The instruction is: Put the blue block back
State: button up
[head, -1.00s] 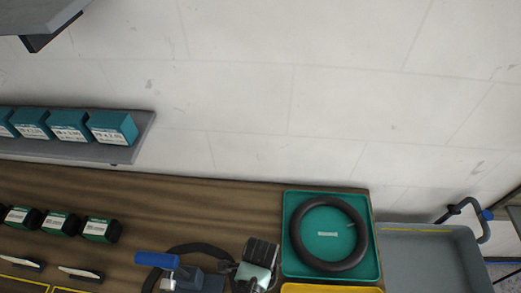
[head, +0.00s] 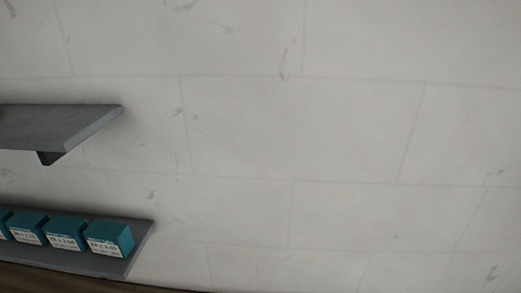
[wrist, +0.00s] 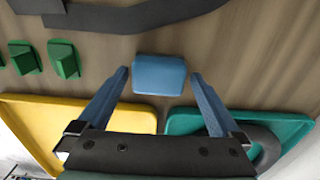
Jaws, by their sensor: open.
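The blue block (wrist: 160,75) lies on the wooden bench top in the wrist view, its near edge just above the gap between two trays. My gripper (wrist: 160,73) is open, with one blue-grey finger on each side of the block. A gap shows between each fingertip and the block's sides. Whether the fingertips are down at the block's height is hard to tell. The head view shows neither the block nor my gripper.
A yellow tray (wrist: 30,106) lies at left and a teal tray (wrist: 290,121) with a black ring (wrist: 268,148) at right. Green pieces (wrist: 64,60) stand at left, a dark strap (wrist: 150,17) beyond. In the head view, teal boxes (head: 108,239) sit on a lower shelf (head: 135,256).

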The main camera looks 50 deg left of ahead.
notch_tip(320, 180, up, 12)
jog(key=shift+b, duration=0.35)
jog(key=shift+r, duration=0.1)
jog(key=w+r+n+t+y, duration=0.3)
jog(key=w+r+t, duration=0.6)
jog(key=w+r, duration=1.05)
jog(key=w+d+r+n+t+y, duration=0.1)
jog(key=w+d+r+t, duration=0.15)
jog(key=r, duration=0.45)
jog(key=w+d+r+t, duration=0.1)
jog(key=w+r+t, duration=0.1)
jog(key=w+r, duration=0.35)
jog(key=s+d+r+n+t+h, duration=0.1)
jog(key=d+r+t, duration=0.2)
jog(key=r, duration=0.6)
jog(key=s+d+r+n+t, duration=0.1)
jog(key=d+r+t, duration=0.2)
jog(key=r, duration=0.6)
jog(key=s+d+r+n+t+h, duration=0.1)
jog(key=s+d+r+t, duration=0.3)
jog(key=r, duration=0.5)
jog(key=s+d+r+n+t+h, duration=0.1)
jog(key=s+d+r+t+h, duration=0.1)
jog(key=s+d+r+t, duration=0.2)
jog(key=s+r, duration=0.3)
jog(key=r, duration=0.3)
jog(key=shift+s+d, duration=0.15)
jog(key=shift+d, duration=0.05)
